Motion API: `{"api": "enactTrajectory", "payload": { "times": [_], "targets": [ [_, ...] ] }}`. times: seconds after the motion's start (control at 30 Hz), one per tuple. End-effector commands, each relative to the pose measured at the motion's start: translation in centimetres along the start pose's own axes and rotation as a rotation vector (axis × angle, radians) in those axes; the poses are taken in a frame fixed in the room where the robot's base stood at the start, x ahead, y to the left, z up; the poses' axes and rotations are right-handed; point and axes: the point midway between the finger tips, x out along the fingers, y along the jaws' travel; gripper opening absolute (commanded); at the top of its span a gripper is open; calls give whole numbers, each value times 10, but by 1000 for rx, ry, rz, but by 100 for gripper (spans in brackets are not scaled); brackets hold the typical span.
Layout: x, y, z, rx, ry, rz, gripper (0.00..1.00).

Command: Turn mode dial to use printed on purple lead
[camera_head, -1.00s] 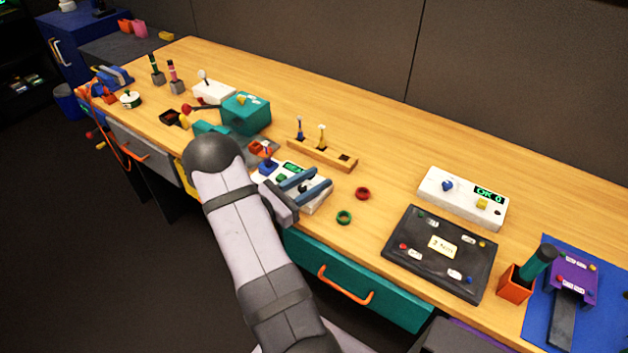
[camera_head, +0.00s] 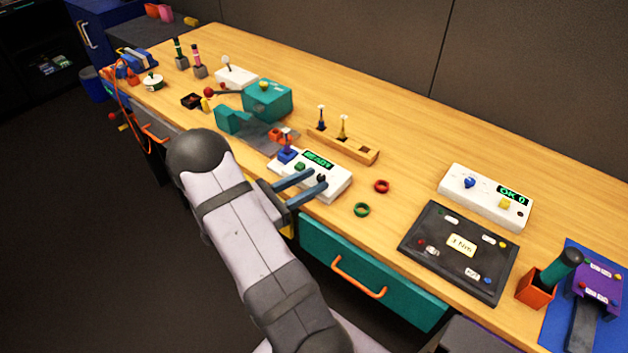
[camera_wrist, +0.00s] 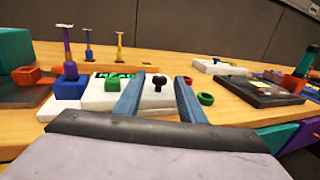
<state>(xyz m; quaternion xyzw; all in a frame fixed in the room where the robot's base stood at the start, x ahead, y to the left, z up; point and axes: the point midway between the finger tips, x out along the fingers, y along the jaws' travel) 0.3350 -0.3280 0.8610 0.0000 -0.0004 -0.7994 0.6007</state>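A white panel (camera_head: 338,187) near the table's front edge has a lit display (camera_head: 318,160) that reads READY, a green button and a blue-based stick. A small black dial (camera_head: 321,178) sits at its right end. The dial also shows in the wrist view (camera_wrist: 158,83), upright between my two blue fingertips. My gripper (camera_head: 317,178) is open and empty, with its tips close to the dial; I cannot tell whether they touch it. A purple unit (camera_head: 598,290) with small labels stands at the far right, its print too small to read. I cannot identify a purple lead.
Red (camera_head: 381,186) and green (camera_head: 362,209) rings lie right of the panel. A black board (camera_head: 425,250) and a white box (camera_head: 485,205) reading OK 0 are farther right. A wooden rack (camera_head: 360,153) and teal machine (camera_head: 267,101) stand behind.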

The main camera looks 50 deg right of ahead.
Motion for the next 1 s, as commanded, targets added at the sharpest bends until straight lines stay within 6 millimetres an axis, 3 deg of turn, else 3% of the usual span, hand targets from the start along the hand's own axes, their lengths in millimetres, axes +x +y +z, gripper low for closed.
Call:
{"api": "enactTrajectory", "payload": {
  "times": [0.17,0.4,0.5,0.77,1.0],
  "targets": [
    [0,0,0,0,0,0,37],
    [-34,1,0,-1,1,1,37],
    [-39,0,0,-1,1,-3,37],
    [-27,0,0,-1,0,-7,37],
    [3,-1,1,-2,0,-8,37]
  ]
}}
